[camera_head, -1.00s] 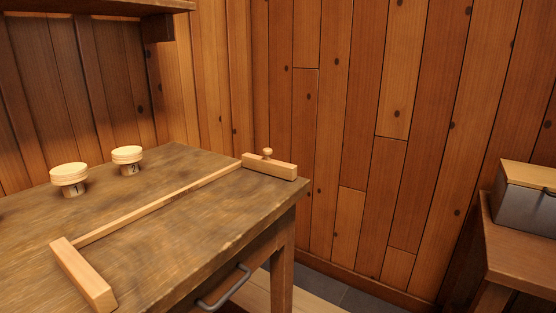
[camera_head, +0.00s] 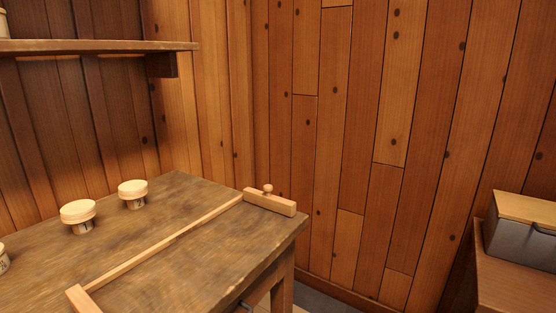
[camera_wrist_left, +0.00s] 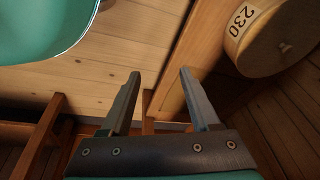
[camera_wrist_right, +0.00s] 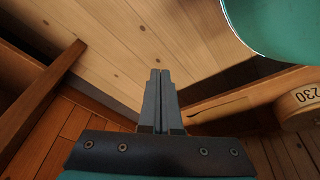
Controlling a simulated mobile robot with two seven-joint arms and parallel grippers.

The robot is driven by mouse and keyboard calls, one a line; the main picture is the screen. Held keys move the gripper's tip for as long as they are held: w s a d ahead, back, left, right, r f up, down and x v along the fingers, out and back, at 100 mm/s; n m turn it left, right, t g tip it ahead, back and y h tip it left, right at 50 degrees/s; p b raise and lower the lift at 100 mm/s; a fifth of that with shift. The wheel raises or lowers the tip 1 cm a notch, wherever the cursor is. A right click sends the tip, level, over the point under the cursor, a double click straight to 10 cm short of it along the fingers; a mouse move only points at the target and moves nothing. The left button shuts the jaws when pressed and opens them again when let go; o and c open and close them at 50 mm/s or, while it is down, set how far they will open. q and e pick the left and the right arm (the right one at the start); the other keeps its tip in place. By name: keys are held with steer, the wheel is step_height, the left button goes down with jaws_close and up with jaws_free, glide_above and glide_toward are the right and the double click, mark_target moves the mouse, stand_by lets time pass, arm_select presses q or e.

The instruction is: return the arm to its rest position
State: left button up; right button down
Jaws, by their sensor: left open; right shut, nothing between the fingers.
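My left gripper (camera_wrist_left: 160,98) shows in the left wrist view with its two fingers apart and nothing between them. My right gripper (camera_wrist_right: 160,76) shows in the right wrist view with its fingers together and empty. Neither gripper shows in the head view. In the left wrist view a round wooden piece marked 230 (camera_wrist_left: 268,38) is at the upper right, apart from the fingers. The piece also shows at the right edge of the right wrist view (camera_wrist_right: 304,104).
In the head view a wooden workbench (camera_head: 200,245) bears turned spools (camera_head: 78,214) (camera_head: 133,192) and a long wooden bar with end blocks (camera_head: 165,240). A shelf (camera_head: 100,46) hangs above. A grey box with a wooden lid (camera_head: 522,235) stands on a side table at the right.

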arm_select(q)
steer(key=s+a+f+p, duration=0.2)
steer(key=s, duration=0.3)
steer(key=s+a+f+g+p, duration=0.1)
steer(key=s+a+f+p, duration=0.1)
steer(key=s, duration=0.4)
steer(key=shift+s+a+f+y+p, duration=0.3)
steer(key=shift+a+p, duration=0.3)
steer(key=shift+p, duration=0.1)
arm_select(e)
steer(key=s+d+f, duration=0.2)
steer(key=s, duration=0.3)
steer(key=s+d+f+g, duration=0.1)
steer(key=s+d+f, duration=0.1)
steer(key=s, duration=0.4)
steer(key=shift+s+d+f+h, duration=0.3)
steer(key=shift+d, duration=0.3)
